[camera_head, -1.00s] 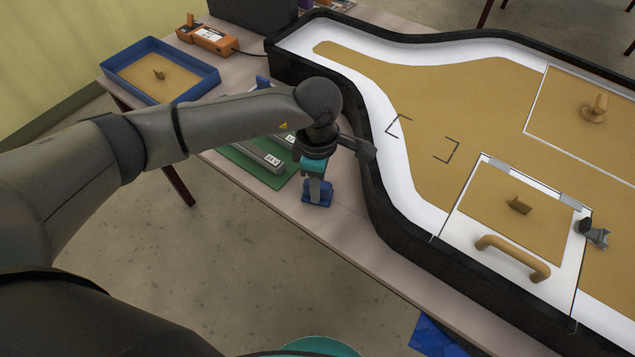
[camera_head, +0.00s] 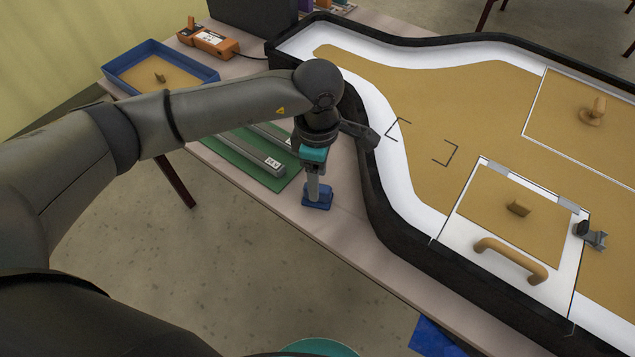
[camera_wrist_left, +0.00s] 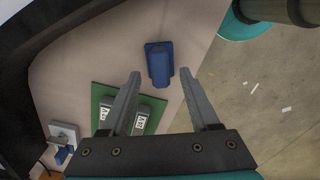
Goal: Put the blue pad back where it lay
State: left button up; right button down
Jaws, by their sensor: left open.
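The blue pad (camera_head: 317,202), a small flat block with a raised grip, lies on the table strip in front of the black-rimmed lightbox. It also shows in the left wrist view (camera_wrist_left: 159,62), just beyond the fingertips. My left gripper (camera_head: 314,186) points down at the pad from above. In the left wrist view its two fingers (camera_wrist_left: 160,75) are apart, one to each side of the line of the pad's grip, with nothing held. I cannot tell whether a finger still touches the pad. My right gripper is not in view.
A green mat (camera_head: 236,159) with grey labelled bars lies left of the pad. A blue-rimmed tray (camera_head: 112,80) and an orange device (camera_head: 214,40) are farther back. The lightbox rim (camera_head: 372,195) rises close to the right. The table's front edge is near the pad.

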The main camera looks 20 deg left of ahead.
pick_arm(q)
notch_tip(320, 180, up, 8)
jog(key=p, duration=0.1)
jog(key=shift+r, duration=0.2)
